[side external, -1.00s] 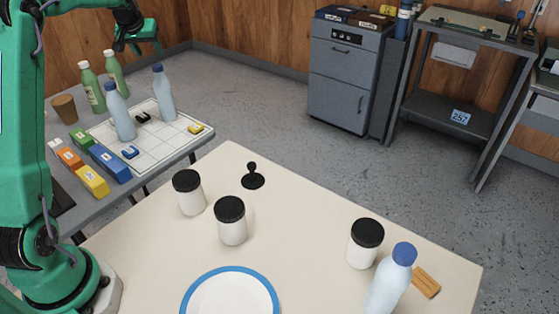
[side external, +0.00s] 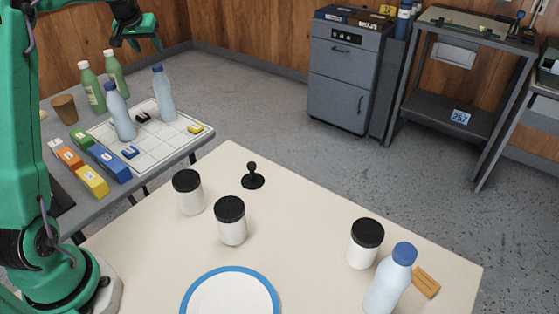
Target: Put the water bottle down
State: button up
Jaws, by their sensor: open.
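Three pale blue water bottles with blue caps stand upright. One water bottle (side external: 387,284) is at the right front of the near cream table, cut off by the lower edge. Another water bottle (side external: 122,116) and a third water bottle (side external: 164,95) stand on the white gridded board (side external: 168,140) on the grey table at the left. My gripper (side external: 138,43) is open and empty, at the top left, appearing above the level of the bottles. It is apart from all three bottles.
Two green bottles (side external: 92,90), a brown cup (side external: 65,108) and several coloured blocks (side external: 109,164) are on the grey table. The cream table (side external: 310,230) holds three black-lidded white jars (side external: 232,225), a blue-rimmed plate (side external: 231,273), a black knobbed object (side external: 253,180) and an orange-brown block (side external: 426,282).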

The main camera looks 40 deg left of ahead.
jog(key=s+d+r+m+h, duration=0.1)
jog(key=s+d+r, duration=0.15)
jog(key=d, duration=0.45)
jog(key=s+d+r+m, duration=0.1)
jog(key=s+d, duration=0.3)
jog(key=d, duration=0.4)
jog(key=s+d+r+m+h, duration=0.1)
jog(key=s+d+r, duration=0.15)
jog(key=d, duration=0.45)
jog(key=s+d+f+m, duration=0.2)
jog(key=s+d+f, duration=0.1)
jog(key=s+d, duration=0.4)
jog(key=s+d+f+m+h, duration=0.1)
jog(key=s+d+f+m, duration=0.1)
jog(key=s+d+f, duration=0.2)
jog(key=s+d, duration=0.3)
jog(key=s, duration=0.5)
jog(key=shift+t+h, duration=0.3)
jog(key=shift+o, duration=0.2)
jog(key=shift+d+f, duration=0.1)
jog(key=o, duration=0.7)
jog(key=shift+c, duration=0.2)
jog(key=shift+w+m, duration=0.15)
jog(key=shift+m, duration=0.15)
